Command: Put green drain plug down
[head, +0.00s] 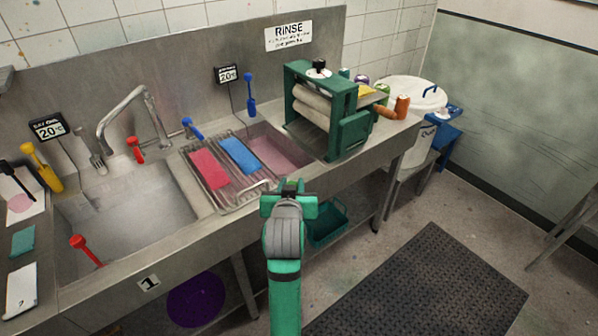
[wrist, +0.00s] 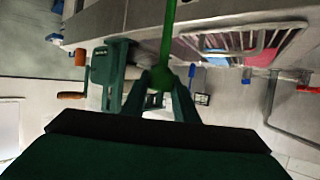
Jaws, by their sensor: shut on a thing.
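My gripper (head: 289,189) is in front of the counter's front edge, near the wire rack, in the head view. In the wrist view my gripper (wrist: 162,88) is shut on the green drain plug (wrist: 169,38). The plug shows as a green rod with a rounded knob close to the fingertips. The far end of the rod runs out of the top of the wrist view. In the head view I cannot make out the plug apart from my green gripper.
A wire rack (head: 243,198) holds red and blue pieces between the left sink (head: 125,215) and the pinkish right basin (head: 279,150). A green roller press (head: 352,135) stands to the right. A red-handled plug (head: 86,250) is at the left sink. A dark mat (head: 425,290) lies on the floor.

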